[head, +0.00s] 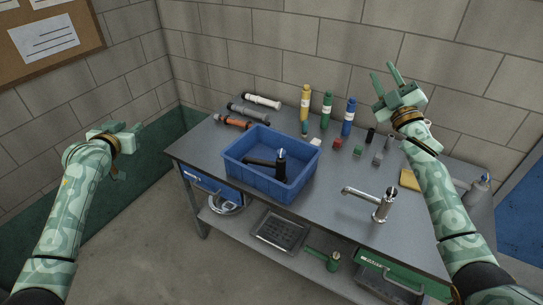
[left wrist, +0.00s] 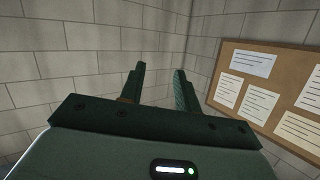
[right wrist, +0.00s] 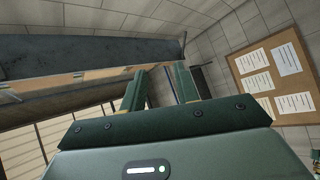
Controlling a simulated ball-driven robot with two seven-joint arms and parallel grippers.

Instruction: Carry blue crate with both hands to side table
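The blue crate (head: 262,183) sits upright on the near left part of the grey worktop in the head view. A black item with a silver end (head: 268,165) lies inside it. My left gripper (head: 132,133) is left of the worktop, apart from the crate, and empty. In the left wrist view its two fingers (left wrist: 159,85) stand apart with only wall behind. My right gripper (head: 389,80) is raised above the back right of the worktop, away from the crate. Its fingers also stand apart and empty in the right wrist view (right wrist: 160,90). I cannot identify a side table.
A silver faucet (head: 382,205) stands right of the crate. Upright yellow (head: 305,100), green (head: 326,110) and blue (head: 348,118) bottles stand behind it, with several small blocks. Tubes (head: 248,113) lie at the back left. A lower shelf holds a tray (head: 279,233). Floor (head: 140,240) is clear front left.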

